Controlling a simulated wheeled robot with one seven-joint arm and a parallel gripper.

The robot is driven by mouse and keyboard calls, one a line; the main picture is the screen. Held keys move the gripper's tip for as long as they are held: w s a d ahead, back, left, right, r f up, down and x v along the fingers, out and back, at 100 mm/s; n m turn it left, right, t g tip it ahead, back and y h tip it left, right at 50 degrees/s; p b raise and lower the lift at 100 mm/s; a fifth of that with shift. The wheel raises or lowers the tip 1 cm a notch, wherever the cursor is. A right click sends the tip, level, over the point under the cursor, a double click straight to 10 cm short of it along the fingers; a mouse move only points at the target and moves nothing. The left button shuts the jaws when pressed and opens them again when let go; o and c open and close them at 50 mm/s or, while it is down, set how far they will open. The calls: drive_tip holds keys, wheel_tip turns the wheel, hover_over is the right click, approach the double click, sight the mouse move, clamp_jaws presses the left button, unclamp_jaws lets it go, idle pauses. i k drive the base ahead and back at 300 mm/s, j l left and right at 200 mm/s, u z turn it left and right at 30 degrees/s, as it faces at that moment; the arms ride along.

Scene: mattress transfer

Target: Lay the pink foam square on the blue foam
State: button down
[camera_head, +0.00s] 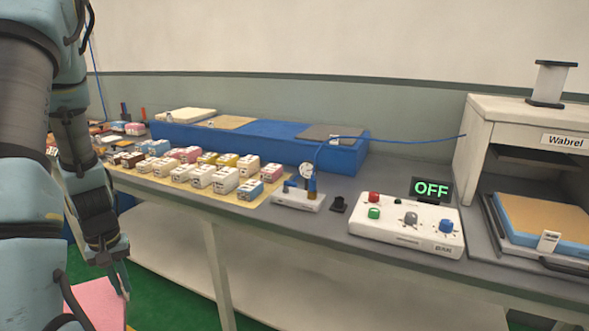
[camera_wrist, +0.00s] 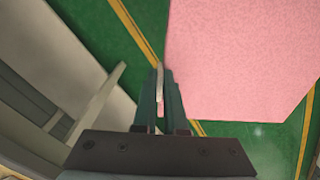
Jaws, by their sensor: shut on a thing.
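The pink foam square (camera_head: 97,304) hangs at the lower left of the head view, beside the bench front and below its top, partly cut off by my arm and the frame edge. My gripper (camera_head: 123,284) is shut on its edge. In the wrist view the pink square (camera_wrist: 240,60) fills the upper right, beside the closed fingers (camera_wrist: 161,80). A long blue block (camera_head: 270,137) lies at the back of the bench. A blue slab (camera_head: 560,248) with a tan top sits in the press tray at the right. I cannot tell which of these is the blue foam.
White, pink and yellow small boxes (camera_head: 200,176) stand on a tan mat. A control box (camera_head: 405,229) with an OFF display (camera_head: 431,189) and a small gauge stand (camera_head: 299,198) sit near the bench front. The white press (camera_head: 480,150) stands at the right. Green floor lies below.

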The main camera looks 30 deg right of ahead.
sight(551, 219)
drive_tip(key=k+l+u, duration=0.15)
drive_tip(key=k+l, duration=0.7)
drive_tip(key=l, duration=0.2)
drive_tip(key=k+l+u, duration=0.1)
drive_tip(key=k+l, duration=0.75)
drive_tip(key=l, duration=0.15)
